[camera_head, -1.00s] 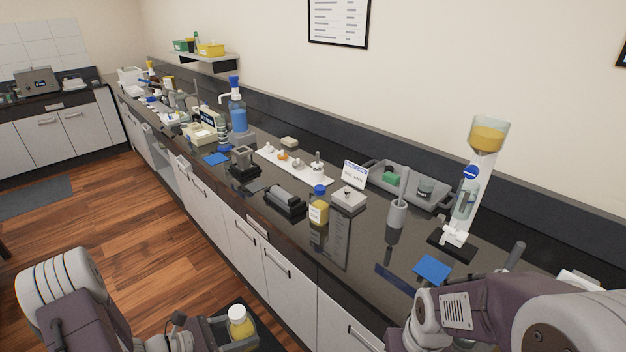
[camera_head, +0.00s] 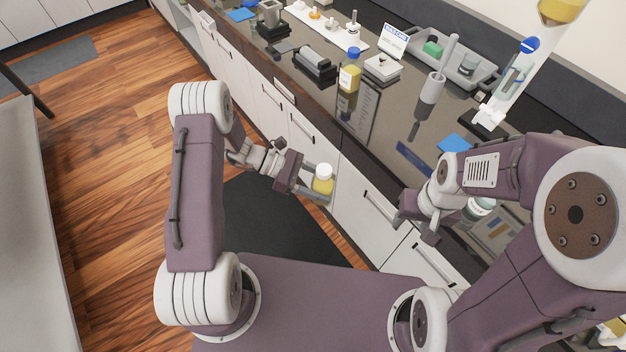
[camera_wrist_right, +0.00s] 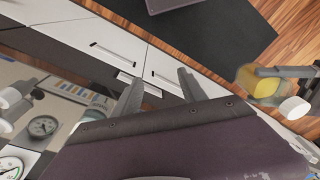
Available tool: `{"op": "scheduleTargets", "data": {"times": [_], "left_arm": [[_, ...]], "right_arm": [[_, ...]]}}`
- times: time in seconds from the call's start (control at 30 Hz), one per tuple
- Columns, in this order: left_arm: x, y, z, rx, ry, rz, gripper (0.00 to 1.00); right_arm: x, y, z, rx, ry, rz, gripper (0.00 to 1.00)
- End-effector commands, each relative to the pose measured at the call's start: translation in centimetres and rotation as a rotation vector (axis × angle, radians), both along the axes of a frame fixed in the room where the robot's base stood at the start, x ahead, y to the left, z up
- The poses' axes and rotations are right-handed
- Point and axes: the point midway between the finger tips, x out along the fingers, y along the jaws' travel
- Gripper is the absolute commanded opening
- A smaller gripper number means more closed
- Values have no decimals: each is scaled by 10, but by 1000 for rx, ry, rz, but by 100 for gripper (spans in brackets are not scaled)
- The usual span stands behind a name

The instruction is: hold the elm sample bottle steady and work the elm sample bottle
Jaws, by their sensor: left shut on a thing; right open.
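The elm sample bottle (camera_head: 323,186), with yellow oil and a white cap (camera_head: 324,170), is held upright in my left gripper (camera_head: 316,188) in front of the counter, clear of it. Its label is not readable. The bottle also shows at the right of the right wrist view (camera_wrist_right: 258,84), with its white cap (camera_wrist_right: 294,108) and a dark finger of my left gripper across it. My right gripper (camera_head: 414,228) is open and empty, to the right of the bottle and apart from it. Its two fingers show in the right wrist view (camera_wrist_right: 160,92).
A yellow bottle with a blue cap (camera_head: 349,78) stands on the dark counter, near a grey device (camera_head: 314,64) and a small scale (camera_head: 382,68). A blue pad (camera_head: 454,144) lies further right. White cabinet fronts (camera_head: 362,208) border the free floor.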

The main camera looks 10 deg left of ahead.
Motion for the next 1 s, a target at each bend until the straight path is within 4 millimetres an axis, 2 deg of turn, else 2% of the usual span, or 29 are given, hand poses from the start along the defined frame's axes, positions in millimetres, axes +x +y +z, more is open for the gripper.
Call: {"op": "scheduleTargets", "data": {"times": [0.13,0.2,0.27,0.43,0.57,0.67,0.77,0.8,0.87,0.9,1.0], "left_arm": [[0,0,1,-2,-1,2,0],[0,0,1,-2,-1,3,0],[0,1,1,-2,-1,3,0],[0,1,1,-2,-1,4,0],[0,1,1,-2,-1,4,0],[0,1,1,-2,-1,4,0],[0,1,1,-2,-1,4,0],[0,1,1,-2,-1,4,0],[0,1,1,-2,-1,4,0],[0,1,1,-2,-1,4,0],[0,1,1,-2,-1,4,0]], "right_arm": [[-5,0,0,16,25,-179,53],[-14,0,0,27,67,-370,53],[-11,0,6,36,85,-568,53],[17,4,32,60,109,-1140,53],[47,18,56,70,114,-1534,53],[72,40,77,74,110,-1811,53],[100,77,100,83,96,-2052,53],[109,97,108,89,90,-2116,53],[119,128,116,100,83,-2142,53],[123,147,119,109,82,-2113,53],[127,186,119,131,82,-2019,53]]}}
